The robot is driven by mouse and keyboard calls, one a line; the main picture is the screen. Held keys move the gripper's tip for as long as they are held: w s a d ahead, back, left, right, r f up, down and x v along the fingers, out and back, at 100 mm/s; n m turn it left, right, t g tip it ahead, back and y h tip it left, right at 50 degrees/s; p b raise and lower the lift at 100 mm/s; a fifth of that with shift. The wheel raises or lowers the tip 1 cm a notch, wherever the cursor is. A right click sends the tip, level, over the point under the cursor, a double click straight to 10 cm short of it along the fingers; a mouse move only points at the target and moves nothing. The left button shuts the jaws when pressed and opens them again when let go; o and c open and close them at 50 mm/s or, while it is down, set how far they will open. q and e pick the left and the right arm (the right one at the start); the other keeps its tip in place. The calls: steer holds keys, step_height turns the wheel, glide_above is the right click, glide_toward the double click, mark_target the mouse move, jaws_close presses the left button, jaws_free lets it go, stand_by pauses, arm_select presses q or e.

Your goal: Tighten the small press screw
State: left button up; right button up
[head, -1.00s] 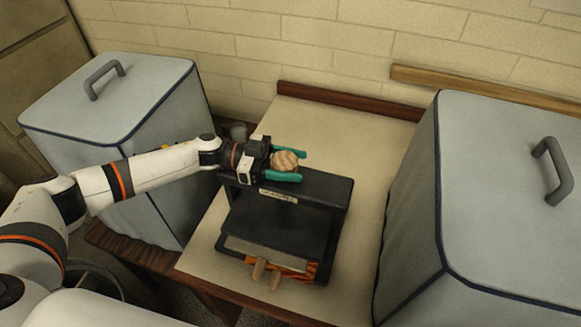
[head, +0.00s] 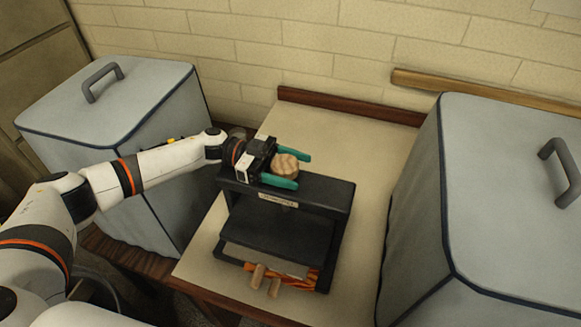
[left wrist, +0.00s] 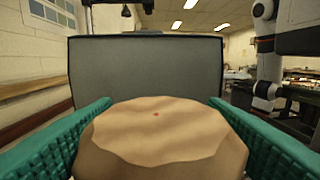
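The small press (head: 341,198) is black and stands on the pale tabletop, with a wooden knob (head: 286,166) at the top of its screw. My left gripper (head: 290,170) has teal fingers, one on each side of the knob, and looks shut on it. In the left wrist view the pale, wavy-edged knob (left wrist: 160,140) fills the space between the fingers, with a small red dot on its top. The screw's shaft below is mostly hidden by the press's crossbeam. My right gripper is not in view.
A large grey covered box (head: 110,100) stands at the left and another (head: 500,150) at the right. The tabletop (head: 365,140) is clear behind the press. Two wooden pegs (head: 258,276) and orange material (head: 298,280) show at the press's front.

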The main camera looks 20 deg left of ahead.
mark_target(292, 164)
arm_select(q)
steer(key=shift+o, duration=0.7)
step_height(292, 164, up, 10)
steer(key=shift+b, duration=0.85)
stand_by(1.9)
